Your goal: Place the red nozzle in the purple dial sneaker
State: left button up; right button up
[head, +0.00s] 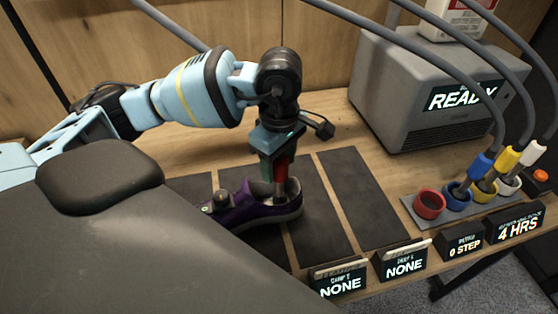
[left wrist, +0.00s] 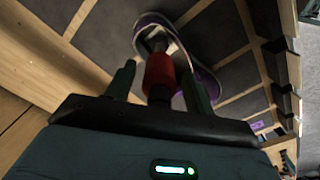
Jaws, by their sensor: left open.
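The purple dial sneaker (head: 240,212) lies on a dark mat, with a dial (head: 221,199) on its upper. The red nozzle (head: 281,172) stands upright with its lower end at the shoe's opening. My left gripper (head: 277,172) is above the opening, pointing down, with its fingers open on either side of the nozzle. The left wrist view shows the red nozzle (left wrist: 159,72) between the two spread fingers, with gaps beside it, and the sneaker (left wrist: 150,24) beyond. How deep the nozzle sits is hidden. My right gripper is not in view.
A grey machine (head: 425,95) reading READY stands at the back right. The nozzle rack (head: 480,208) holds blue, yellow and white nozzles; its red socket (head: 430,205) is empty. Grey hoses hang overhead. Small signs line the front edge. The right-hand mat (head: 358,195) is clear.

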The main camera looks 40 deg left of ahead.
pick_arm(q)
notch_tip(320, 180, up, 12)
jog(key=shift+r+p, duration=0.1)
jog(key=shift+p, duration=0.2)
